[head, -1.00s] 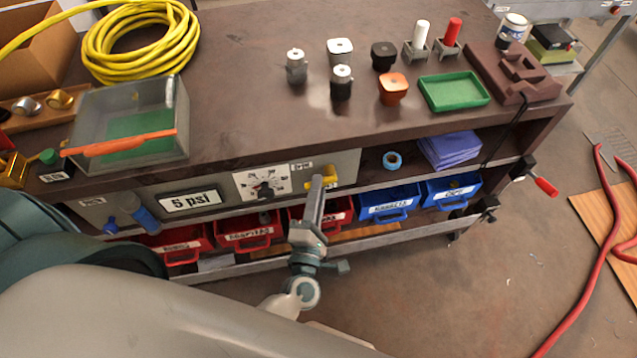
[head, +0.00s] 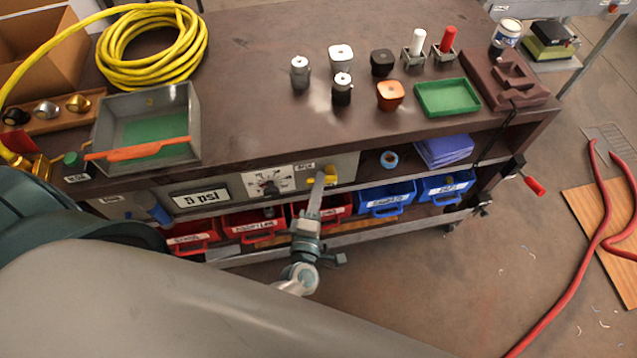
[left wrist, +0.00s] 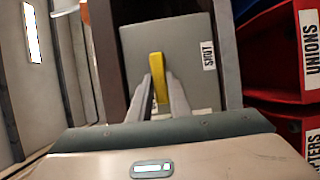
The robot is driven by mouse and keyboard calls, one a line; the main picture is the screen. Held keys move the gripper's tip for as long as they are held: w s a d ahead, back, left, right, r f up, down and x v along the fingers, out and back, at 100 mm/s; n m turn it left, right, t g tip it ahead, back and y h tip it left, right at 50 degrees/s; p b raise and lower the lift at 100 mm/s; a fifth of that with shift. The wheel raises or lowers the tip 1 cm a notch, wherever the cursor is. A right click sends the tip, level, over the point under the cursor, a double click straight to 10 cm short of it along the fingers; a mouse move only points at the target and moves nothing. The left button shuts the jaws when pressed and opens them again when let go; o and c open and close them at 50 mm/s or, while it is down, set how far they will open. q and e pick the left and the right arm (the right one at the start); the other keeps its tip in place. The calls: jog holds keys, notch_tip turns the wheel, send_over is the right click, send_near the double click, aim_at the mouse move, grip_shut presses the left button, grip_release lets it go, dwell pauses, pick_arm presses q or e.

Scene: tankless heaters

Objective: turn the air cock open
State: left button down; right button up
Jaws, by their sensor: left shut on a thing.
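The air cock's yellow handle (head: 330,172) is on the grey front panel (head: 346,162) under the table top, right of a white dial. In the left wrist view the yellow handle (left wrist: 158,66) stands upright in the picture, its lower end between the two fingers. My left gripper (head: 318,190) reaches the handle from the front and is shut on it; the fingers also show in the left wrist view (left wrist: 163,88). A label reading SHUT (left wrist: 208,55) is beside the handle. The fingers hide part of the cock. My right gripper is not in view.
Red bins (head: 255,224) and blue bins (head: 385,198) sit on the shelf below the panel. A psi display (head: 201,198) and dial (head: 268,182) are left of the cock. Knobs, a green tray (head: 448,97) and a yellow hose (head: 150,48) lie on the table (head: 250,110).

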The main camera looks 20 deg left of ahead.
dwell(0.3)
pick_arm(q)
jog(key=c, duration=1.6)
grip_release()
jog(key=shift+c, duration=0.2)
jog(key=shift+s, duration=0.15)
jog(key=b+v, duration=0.1)
jog(key=v, duration=1.6)
